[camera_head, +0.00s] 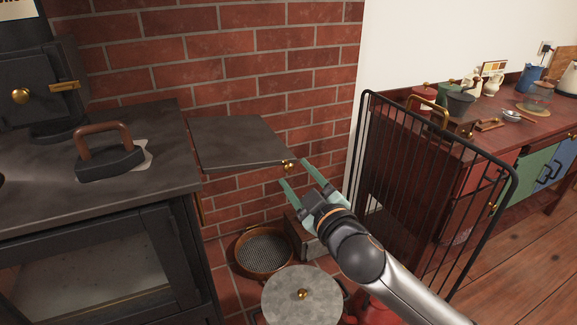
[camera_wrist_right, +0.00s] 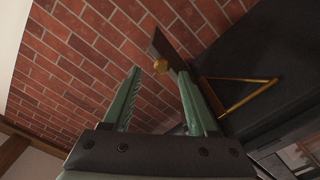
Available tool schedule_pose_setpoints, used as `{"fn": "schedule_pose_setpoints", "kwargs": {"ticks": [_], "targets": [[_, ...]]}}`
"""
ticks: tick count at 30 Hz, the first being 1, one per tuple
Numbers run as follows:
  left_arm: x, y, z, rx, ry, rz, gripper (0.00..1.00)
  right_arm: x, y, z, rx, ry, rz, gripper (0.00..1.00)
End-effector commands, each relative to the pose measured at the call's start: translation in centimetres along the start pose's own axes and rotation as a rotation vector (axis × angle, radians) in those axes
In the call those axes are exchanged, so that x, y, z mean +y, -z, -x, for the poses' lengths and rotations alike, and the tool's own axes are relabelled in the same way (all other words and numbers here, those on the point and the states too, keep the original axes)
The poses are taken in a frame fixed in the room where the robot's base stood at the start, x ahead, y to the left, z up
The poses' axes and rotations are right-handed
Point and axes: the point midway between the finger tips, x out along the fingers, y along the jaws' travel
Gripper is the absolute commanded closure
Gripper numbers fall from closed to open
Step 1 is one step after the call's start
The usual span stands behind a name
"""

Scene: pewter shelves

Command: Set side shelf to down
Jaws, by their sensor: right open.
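The side shelf (camera_head: 240,143) is a dark grey flap at the stove's right side. It stands out roughly level, in the raised position. A small brass knob (camera_head: 288,166) sits at its outer front corner. My right gripper (camera_head: 294,171) is open, with its green fingertips close around or just short of the knob. In the right wrist view the shelf (camera_wrist_right: 166,45) shows nearly edge-on, and the knob (camera_wrist_right: 160,66) appears between the tips of my right gripper (camera_wrist_right: 159,72). I cannot tell whether the fingers touch it. My left gripper is not in view.
The black stove (camera_head: 150,185) carries a flat iron (camera_head: 108,160). Below the shelf are a round sieve (camera_head: 263,250) and a grey lidded pot (camera_head: 301,297). A black metal guard (camera_head: 440,165) stands to the right, before a red-brown workbench (camera_head: 480,120). A brick wall is behind.

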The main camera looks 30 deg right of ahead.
Motion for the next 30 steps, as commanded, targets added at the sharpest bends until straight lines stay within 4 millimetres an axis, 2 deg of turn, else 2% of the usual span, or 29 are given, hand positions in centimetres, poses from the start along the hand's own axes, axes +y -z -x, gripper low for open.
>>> {"fn": "schedule_pose_setpoints", "kwargs": {"ticks": [3,9,21,30], "targets": [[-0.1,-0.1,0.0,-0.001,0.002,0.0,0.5,0.0,0.1,-2.0,0.001,-0.001,0.0,0.41],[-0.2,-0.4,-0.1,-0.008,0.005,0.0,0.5,0.0,0.0,-4.1,0.001,0.001,-0.001,0.41],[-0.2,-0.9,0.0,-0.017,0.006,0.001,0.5,-0.1,0.0,-4.8,0.0,0.001,-0.001,0.41],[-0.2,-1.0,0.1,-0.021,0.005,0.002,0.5,0.1,0.0,-4.8,0.001,-0.002,0.0,0.74]]}}
